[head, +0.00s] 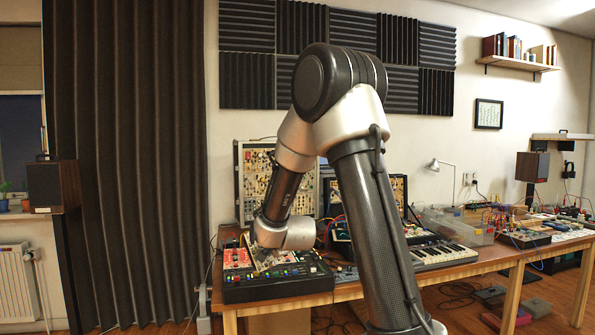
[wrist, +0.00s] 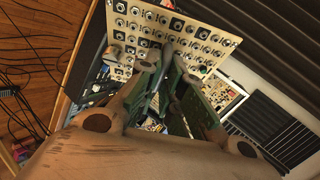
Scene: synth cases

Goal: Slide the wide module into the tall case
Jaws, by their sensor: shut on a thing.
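The wide module, a cream panel with rows of jacks and knobs and green circuit boards behind it, shows across the top of the wrist view (wrist: 178,30). My gripper (wrist: 165,72) is shut on it, with the fingers at the boards behind the panel. In the head view the module (head: 266,257) is tilted above the desk, partly covered by my wrist; the fingers are hard to make out. The tall case (head: 239,190) stands upright at the back left of the desk, filled with cream panels where visible. My arm hides part of its right side, so I cannot see an open slot.
A low black case with red panels and coloured buttons (head: 275,290) lies below the module at the desk's front left. A keyboard (head: 445,254), a clear bin (head: 468,229) and patched modules (head: 530,238) fill the right. Cables lie around.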

